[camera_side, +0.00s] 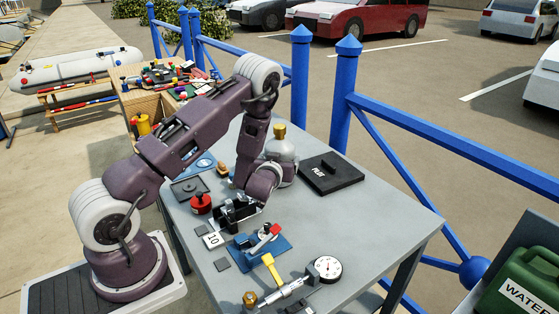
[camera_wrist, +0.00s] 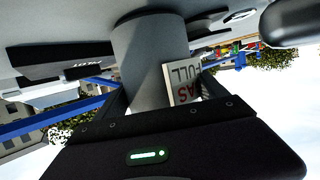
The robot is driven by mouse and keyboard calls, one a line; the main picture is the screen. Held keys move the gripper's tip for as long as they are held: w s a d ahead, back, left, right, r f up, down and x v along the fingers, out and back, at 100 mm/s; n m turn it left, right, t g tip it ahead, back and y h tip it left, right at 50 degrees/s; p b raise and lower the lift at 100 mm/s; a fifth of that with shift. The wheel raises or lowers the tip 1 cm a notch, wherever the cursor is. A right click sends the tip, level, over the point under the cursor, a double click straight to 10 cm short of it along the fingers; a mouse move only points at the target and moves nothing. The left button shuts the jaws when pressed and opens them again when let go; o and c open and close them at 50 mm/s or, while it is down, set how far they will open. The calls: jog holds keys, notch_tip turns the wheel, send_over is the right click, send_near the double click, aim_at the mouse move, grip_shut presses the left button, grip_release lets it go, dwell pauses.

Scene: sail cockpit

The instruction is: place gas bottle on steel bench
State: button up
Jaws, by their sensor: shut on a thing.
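The gas bottle (camera_side: 282,145) is a grey cylinder with a brass-coloured top, upright at the back of the grey steel bench (camera_side: 385,220). My wrist partly hides it in the side view. In the wrist view, which is upside down, the bottle's grey body (camera_wrist: 150,50) is between my jaws, with a "GAS FULL" label at its side. My gripper (camera_wrist: 160,88) is shut on the bottle from the side. The bottle's base is at the bench surface; I cannot tell if a small gap remains. My fingers are hidden in the side view.
A black plate (camera_side: 331,174) lies right of the bottle. A red knobbed weight (camera_side: 201,203), a blue-based clamp (camera_side: 260,246) and a dial gauge (camera_side: 327,267) are on the bench. A blue railing (camera_side: 430,140) runs behind. The bench's right side is clear.

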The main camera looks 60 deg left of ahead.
jog(key=o, duration=2)
jog(key=shift+f, duration=0.15)
